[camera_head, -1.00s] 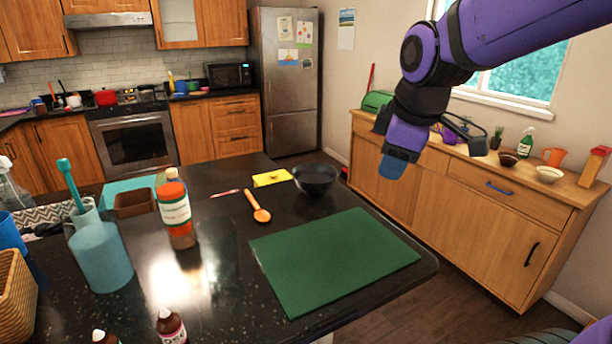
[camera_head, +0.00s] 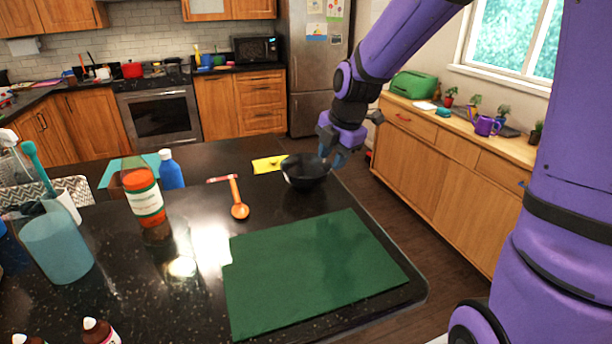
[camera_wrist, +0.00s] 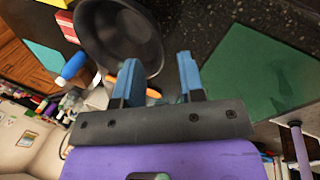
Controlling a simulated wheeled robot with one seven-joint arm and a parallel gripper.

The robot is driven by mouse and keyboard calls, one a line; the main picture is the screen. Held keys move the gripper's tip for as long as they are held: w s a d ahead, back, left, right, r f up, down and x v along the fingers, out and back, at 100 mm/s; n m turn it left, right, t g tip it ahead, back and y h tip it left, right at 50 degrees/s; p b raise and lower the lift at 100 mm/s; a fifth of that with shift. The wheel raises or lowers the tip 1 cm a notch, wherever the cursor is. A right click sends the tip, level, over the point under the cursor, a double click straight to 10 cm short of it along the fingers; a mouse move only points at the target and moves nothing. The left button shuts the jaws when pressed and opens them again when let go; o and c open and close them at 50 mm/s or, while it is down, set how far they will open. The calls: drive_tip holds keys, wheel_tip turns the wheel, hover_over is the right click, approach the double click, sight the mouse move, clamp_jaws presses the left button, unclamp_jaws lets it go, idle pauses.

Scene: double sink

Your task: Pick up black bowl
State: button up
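The black bowl (camera_head: 303,175) stands upright on the dark counter, behind the green mat. My gripper (camera_head: 334,157) is at the bowl's right rim in the head view, with its blue fingers pointing down. In the wrist view the bowl (camera_wrist: 118,35) fills the upper left, with its dark inside showing. The two blue fingers (camera_wrist: 159,70) are spread apart there, and the left one overlaps the bowl's edge in the picture. I cannot tell whether a finger touches the rim or whether the rim lies between them.
A green mat (camera_head: 310,270) lies flat in front of the bowl. An orange spoon (camera_head: 238,205) and a yellow item (camera_head: 268,164) lie left of it. An orange-and-white bottle (camera_head: 145,200) and a blue bottle (camera_head: 171,170) stand farther left. A wooden sideboard (camera_head: 440,170) is at the right.

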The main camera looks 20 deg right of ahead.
sight(322, 176)
drive_tip(key=shift+a+x, duration=0.2)
drive_tip(key=shift+x, duration=1.5)
drive_tip(key=shift+a+x, duration=0.25)
drive_tip(key=shift+x, duration=1.5)
drive_tip(key=shift+r, duration=0.1)
clamp_jaws()
